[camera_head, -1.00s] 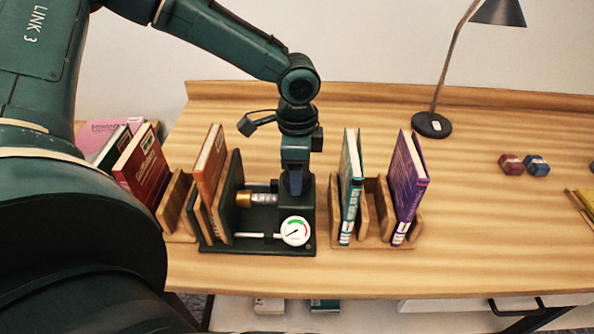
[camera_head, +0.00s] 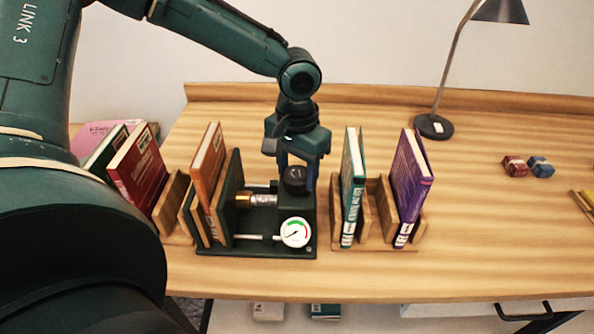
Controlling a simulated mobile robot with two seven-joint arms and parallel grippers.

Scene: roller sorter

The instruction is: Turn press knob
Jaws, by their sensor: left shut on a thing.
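The press (camera_head: 262,246) is a dark green device near the table's front edge, with a brass and silver screw (camera_head: 258,200) and a round white dial gauge (camera_head: 296,232). A black knob (camera_head: 294,181) sits on top of its right block. An orange book (camera_head: 207,170) stands against the press's left plate. My left gripper (camera_head: 297,184) points down over the block, its fingers on either side of the knob and shut on it. My right gripper is not in view.
A wooden rack (camera_head: 374,236) right of the press holds a teal book (camera_head: 352,190) and a purple book (camera_head: 410,185). A lamp (camera_head: 433,126) stands at the back.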

